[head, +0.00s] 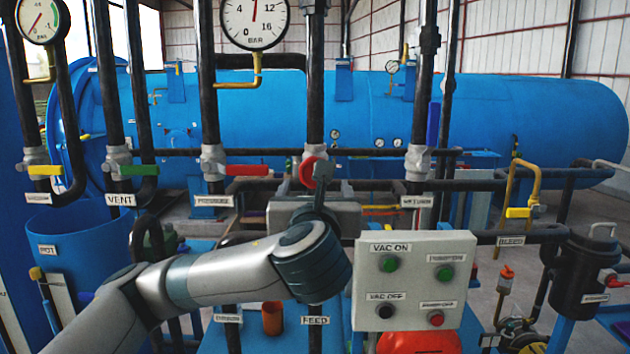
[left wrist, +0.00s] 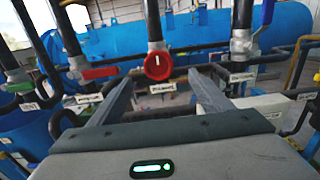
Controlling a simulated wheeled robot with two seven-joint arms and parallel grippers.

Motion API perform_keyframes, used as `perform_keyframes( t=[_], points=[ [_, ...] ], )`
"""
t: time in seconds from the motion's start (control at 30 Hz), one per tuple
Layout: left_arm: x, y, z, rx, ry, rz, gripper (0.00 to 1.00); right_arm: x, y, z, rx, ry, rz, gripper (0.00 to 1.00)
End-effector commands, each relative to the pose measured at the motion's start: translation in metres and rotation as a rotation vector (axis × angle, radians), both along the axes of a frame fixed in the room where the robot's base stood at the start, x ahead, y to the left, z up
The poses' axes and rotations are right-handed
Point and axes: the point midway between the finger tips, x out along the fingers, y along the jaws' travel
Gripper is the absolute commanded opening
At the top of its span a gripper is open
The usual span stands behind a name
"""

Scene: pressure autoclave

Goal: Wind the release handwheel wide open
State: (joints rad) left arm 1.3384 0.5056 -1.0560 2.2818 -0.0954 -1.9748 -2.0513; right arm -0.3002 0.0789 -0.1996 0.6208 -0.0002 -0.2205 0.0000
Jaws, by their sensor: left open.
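The red round handwheel (head: 306,172) sits on a dark vertical pipe near the middle of the head view, partly hidden by my left gripper (head: 322,178). In the left wrist view the same red wheel (left wrist: 158,65) faces me, with a white mark at its centre. A label under it is too small to read. My left gripper (left wrist: 160,80) is open and empty. Its two fingers point toward the wheel, one to each side of it in that view. I cannot tell how far the tips are from the wheel, and I see no contact.
A red lever (head: 247,170) and a green lever (head: 139,170) are on pipes left of the wheel. A button panel (head: 415,290) stands right of my forearm. A pressure gauge (head: 254,20) hangs above. The large blue vessel (head: 480,110) lies behind the pipes.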

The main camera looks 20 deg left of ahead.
Motion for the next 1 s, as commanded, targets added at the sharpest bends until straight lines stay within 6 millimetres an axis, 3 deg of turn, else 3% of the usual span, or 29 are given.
perform_keyframes(
  t=[0.2, 0.27, 1.0],
  points=[
    [0.004, 0.005, -0.001, -0.004, 0.0, 0.009, 0.72, 0.0, 0.0, -0.02, 0.0, 0.0, 0.0, 0.0],
    [0.014, 0.008, 0.004, -0.004, 0.004, 0.011, 0.72, 0.0, 0.0, -0.008, 0.0, 0.0, 0.0, 0.0],
    [0.127, 0.04, 0.003, -0.005, 0.003, 0.01, 0.72, 0.0, -0.001, 0.04, -0.001, 0.0, 0.001, 0.0]
  ],
)
